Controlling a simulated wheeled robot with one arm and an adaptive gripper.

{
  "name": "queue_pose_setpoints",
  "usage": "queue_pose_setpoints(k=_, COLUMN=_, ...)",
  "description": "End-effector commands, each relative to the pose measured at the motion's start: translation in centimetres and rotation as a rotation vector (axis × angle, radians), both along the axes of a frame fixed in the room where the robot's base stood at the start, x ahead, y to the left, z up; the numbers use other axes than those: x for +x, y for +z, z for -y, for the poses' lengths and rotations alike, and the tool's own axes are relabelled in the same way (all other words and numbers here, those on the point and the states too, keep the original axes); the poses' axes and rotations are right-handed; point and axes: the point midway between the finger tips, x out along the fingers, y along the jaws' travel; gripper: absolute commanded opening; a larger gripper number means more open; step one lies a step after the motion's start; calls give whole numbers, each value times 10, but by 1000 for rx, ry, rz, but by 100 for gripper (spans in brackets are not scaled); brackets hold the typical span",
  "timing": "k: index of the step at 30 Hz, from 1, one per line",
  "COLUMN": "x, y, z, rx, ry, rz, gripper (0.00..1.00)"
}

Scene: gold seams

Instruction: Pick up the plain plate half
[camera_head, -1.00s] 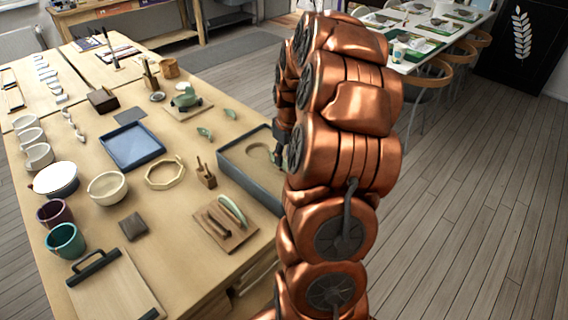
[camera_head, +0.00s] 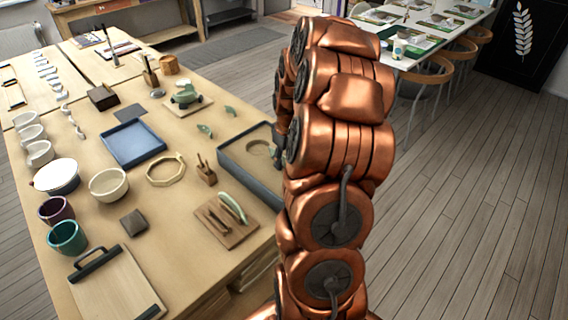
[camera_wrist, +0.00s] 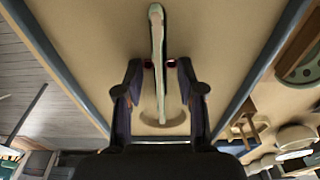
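A pale, thin plate half (camera_wrist: 156,35) is seen nearly edge-on in the wrist view, running up the middle between my fingers. My gripper (camera_wrist: 158,63) has its two fingertips close in on either side of it and looks shut on it. The plate half's flat face is turned away, so I cannot see whether it is plain. The plate half lies over the sandy floor of a blue-grey tray (camera_wrist: 258,72). In the head view this tray (camera_head: 235,178) stands at the table's right edge, and my arm hides the gripper and part of the tray.
A pale crescent (camera_wrist: 165,123) shows on the sand. Left of the tray are a small wooden block with pegs (camera_head: 206,170) and a board (camera_head: 232,235) with curved pieces. A blue tray (camera_head: 133,160), bowls and cups fill the table's left. Open floor lies right of my arm.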

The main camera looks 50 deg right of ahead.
Motion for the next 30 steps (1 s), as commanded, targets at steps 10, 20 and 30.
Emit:
queue_pose_setpoints(k=10, x=0, y=-1, z=0, rx=0, ry=0, rz=0, gripper=14)
queue_pose_setpoints(k=20, x=0, y=-1, z=0, rx=1, ry=0, rz=-1, gripper=0)
queue_pose_setpoints(k=30, x=0, y=3, z=0, rx=1, ry=-1, rz=-1, gripper=0)
